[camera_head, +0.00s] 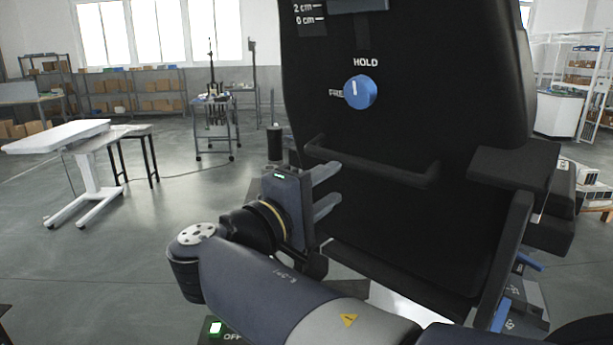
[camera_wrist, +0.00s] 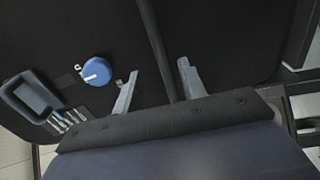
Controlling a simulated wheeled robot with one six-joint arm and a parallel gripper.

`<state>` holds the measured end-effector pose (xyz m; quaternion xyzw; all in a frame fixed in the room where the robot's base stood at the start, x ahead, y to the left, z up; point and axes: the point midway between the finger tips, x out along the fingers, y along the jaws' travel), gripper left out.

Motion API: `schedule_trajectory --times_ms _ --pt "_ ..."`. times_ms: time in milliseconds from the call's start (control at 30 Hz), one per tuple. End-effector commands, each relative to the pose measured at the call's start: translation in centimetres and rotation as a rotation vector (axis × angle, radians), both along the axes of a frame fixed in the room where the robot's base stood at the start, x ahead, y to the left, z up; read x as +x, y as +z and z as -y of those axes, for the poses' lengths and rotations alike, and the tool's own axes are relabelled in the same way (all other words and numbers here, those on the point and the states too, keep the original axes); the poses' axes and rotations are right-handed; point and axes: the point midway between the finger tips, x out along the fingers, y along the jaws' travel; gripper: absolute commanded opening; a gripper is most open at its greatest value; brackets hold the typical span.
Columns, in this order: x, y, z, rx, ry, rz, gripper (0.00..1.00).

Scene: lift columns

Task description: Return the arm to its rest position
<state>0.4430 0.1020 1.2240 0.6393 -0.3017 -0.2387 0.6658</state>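My gripper (camera_head: 331,189) is in front of the lower left part of a large black chair-like back panel (camera_head: 420,110). Its two grey fingers are apart and point toward the panel, with nothing gripped. In the wrist view the open fingers (camera_wrist: 158,84) show with a dark bar (camera_wrist: 160,45) running between them in the picture; whether it lies within their reach I cannot tell. In the head view this black handle bar (camera_head: 375,165) is beside and slightly above the fingertips. My arm reaches in from the bottom right, bent at the wrist.
A dark armrest-like block (camera_head: 512,168) juts out at right. Open floor lies left of my arm.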

Motion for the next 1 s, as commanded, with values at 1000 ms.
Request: schedule_trajectory --times_ms 1000 --pt "7.5 1.5 7.5 0.017 0.0 -0.017 0.39"
